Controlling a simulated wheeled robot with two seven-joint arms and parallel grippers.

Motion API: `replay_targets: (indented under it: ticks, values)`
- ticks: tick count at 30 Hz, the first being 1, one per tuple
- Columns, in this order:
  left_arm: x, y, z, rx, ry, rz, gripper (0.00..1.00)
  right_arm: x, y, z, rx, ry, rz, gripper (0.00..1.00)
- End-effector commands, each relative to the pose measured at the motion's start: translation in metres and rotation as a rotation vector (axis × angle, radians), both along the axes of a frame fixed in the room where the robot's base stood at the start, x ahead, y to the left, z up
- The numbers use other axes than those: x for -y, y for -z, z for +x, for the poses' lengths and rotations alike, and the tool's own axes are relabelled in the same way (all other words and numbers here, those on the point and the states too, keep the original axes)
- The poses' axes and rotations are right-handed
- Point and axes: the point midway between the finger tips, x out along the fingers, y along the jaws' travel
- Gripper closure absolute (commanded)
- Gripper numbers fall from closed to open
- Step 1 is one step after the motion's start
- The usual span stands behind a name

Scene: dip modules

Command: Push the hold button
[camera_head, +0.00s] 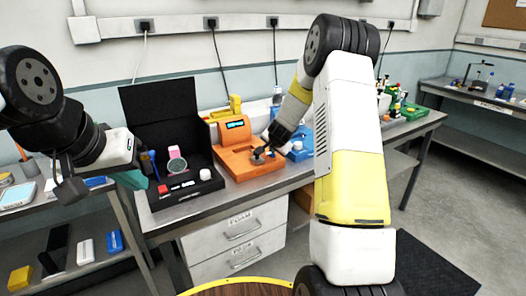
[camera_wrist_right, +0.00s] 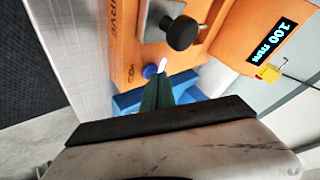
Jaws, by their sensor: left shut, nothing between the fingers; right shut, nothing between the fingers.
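An orange device (camera_head: 236,138) with a lit display stands on the bench in the head view. In the right wrist view its orange panel (camera_wrist_right: 135,45) carries a black round knob (camera_wrist_right: 180,32), a small blue button (camera_wrist_right: 149,71) and a small white mark (camera_wrist_right: 163,64). Lettering near the button is too blurred to read surely as "hold". My right gripper (camera_wrist_right: 158,78) is shut and empty, its green fingertips right beside the blue button; I cannot tell whether they touch it.
An open black case (camera_head: 160,115) with several small items stands left of the orange device. A blue device (camera_head: 300,150) stands right of it, partly behind my right arm. The display (camera_wrist_right: 271,42) reads 100 mm. A side bench (camera_head: 480,100) is at right.

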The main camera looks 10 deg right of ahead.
Motion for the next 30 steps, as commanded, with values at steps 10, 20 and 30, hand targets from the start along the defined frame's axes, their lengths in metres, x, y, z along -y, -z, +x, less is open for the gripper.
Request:
replay_targets:
  ticks: [10, 20, 30]
  values:
    - [0.0, 0.0, 0.0, 0.0, 0.0, 0.0, 1.0, -0.001, 0.001, 0.0, -0.001, -0.001, 0.001, 1.0]
    - [0.0, 0.0, 0.0, 0.0, 0.0, 0.0, 1.0, -0.001, -0.009, 0.0, -0.001, -0.001, 0.001, 1.0]
    - [0.0, 0.0, 0.0, 0.0, 0.0, 0.0, 1.0, -0.002, -0.018, 0.0, 0.001, -0.004, -0.001, 1.0]
